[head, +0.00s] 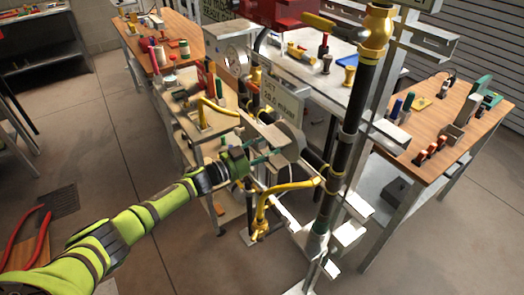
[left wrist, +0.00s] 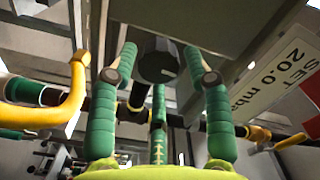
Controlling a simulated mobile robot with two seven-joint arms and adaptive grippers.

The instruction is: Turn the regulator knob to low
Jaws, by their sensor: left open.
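In the left wrist view, a dark round knob (left wrist: 157,62) points down towards me from under a grey plate. My left gripper (head: 258,157) has green fingers and reaches in from the left, close to the regulator. In the left wrist view the gripper (left wrist: 160,75) is open, with fingers spread on both sides of the knob and another below it. Gaps show beside the knob, and I see no clear contact. The knob is hidden in the head view. My right gripper is out of view.
A sign (head: 283,97) reading "SET 20.0 mbar" hangs by the regulator. A yellow pipe (head: 268,205) curves below the gripper, and a thick black pipe (head: 345,140) stands to the right. A tool-covered wooden bench (head: 455,165) is at the right.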

